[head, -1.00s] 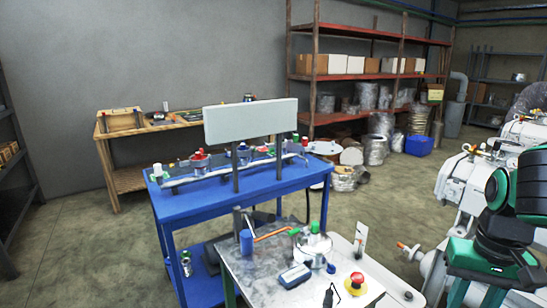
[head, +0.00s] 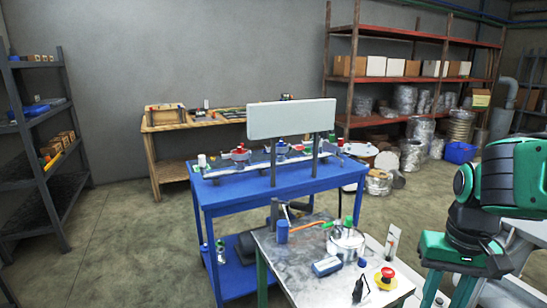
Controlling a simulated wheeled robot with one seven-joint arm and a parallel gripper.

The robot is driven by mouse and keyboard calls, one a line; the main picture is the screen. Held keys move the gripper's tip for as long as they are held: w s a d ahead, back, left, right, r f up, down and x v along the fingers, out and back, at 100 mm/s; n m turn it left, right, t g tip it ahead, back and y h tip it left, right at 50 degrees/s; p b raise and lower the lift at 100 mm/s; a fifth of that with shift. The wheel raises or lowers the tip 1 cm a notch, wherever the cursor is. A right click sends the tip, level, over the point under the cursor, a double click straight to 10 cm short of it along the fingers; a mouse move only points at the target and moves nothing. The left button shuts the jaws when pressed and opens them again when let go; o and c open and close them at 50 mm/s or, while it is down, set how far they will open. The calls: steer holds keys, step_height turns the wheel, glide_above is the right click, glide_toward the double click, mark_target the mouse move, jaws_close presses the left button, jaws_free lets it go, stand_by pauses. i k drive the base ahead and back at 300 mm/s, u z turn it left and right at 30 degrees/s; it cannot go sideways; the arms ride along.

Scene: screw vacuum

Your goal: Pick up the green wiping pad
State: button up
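I cannot make out a green wiping pad for sure in the head view. Small green parts show near the round metal vessel (head: 346,243) on the grey-topped bench (head: 290,268), but they look like caps or fittings. Green and black links of my own arm fill the right side. My gripper is out of the picture.
A blue table (head: 240,198) with a grey panel (head: 291,118) stands behind the bench. The bench holds a blue cylinder (head: 282,231), a blue-white box (head: 326,267) and a red button (head: 387,276). Dark shelves (head: 48,150) stand left. The left floor is open.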

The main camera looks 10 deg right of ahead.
mark_target(307, 152)
steer(key=u, duration=1.2)
steer(key=i, duration=4.2)
steer(key=z, duration=1.3)
steer(key=i, duration=0.2)
steer(key=z, duration=0.05)
